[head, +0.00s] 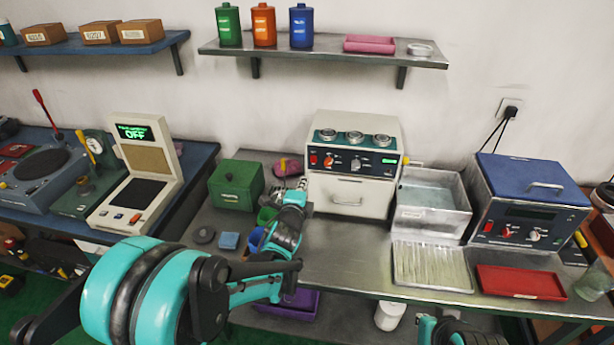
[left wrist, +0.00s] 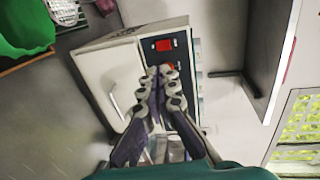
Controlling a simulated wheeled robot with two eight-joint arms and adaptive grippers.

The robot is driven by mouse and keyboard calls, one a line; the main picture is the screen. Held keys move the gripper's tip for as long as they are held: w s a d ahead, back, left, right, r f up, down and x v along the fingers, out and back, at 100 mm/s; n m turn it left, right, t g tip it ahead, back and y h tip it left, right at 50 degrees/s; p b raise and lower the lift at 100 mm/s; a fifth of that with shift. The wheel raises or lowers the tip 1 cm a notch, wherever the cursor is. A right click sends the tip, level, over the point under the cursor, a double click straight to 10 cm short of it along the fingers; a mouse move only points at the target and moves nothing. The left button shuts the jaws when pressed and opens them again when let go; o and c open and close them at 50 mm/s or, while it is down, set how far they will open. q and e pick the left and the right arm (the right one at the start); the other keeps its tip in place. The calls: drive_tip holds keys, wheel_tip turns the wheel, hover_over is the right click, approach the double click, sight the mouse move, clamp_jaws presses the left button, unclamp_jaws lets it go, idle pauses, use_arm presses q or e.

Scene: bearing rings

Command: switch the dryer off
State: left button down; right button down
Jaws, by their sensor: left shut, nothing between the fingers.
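The white boxy unit with a drawer, likely the dryer (head: 349,193), stands at the back of the metal bench; no label is readable. The switch also shows in the left wrist view (left wrist: 163,45). My left gripper (head: 306,186) is shut and empty in front of the unit's left side. In the left wrist view its fingertips (left wrist: 164,73) are just below the switch, over a second red control; I cannot tell whether they touch the panel. My right gripper is not in view.
A green box (head: 236,185) stands left of the unit. A metal basin (head: 431,203), a ribbed tray (head: 431,266), a red tray (head: 520,283) and a blue-lidded device (head: 528,205) stand to the right. A shelf (head: 330,49) hangs above. The bench front below the unit is clear.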

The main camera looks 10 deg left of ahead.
use_arm(q)
drive_tip(key=b, duration=0.3)
approach(313, 157)
drive_tip(key=w, duration=0.1)
drive_tip(key=w+f, duration=0.1)
drive_tip(key=w, duration=0.1)
drive_tip(key=w+f, duration=0.1)
drive_tip(key=w, duration=0.1)
drive_tip(key=shift+f, duration=0.1)
drive_tip(key=shift+w, duration=0.7)
drive_tip(key=shift+r, duration=0.25)
drive_tip(key=shift+w+r, duration=0.3)
drive_tip(key=shift+w, duration=0.15)
drive_tip(key=shift+f, duration=0.1)
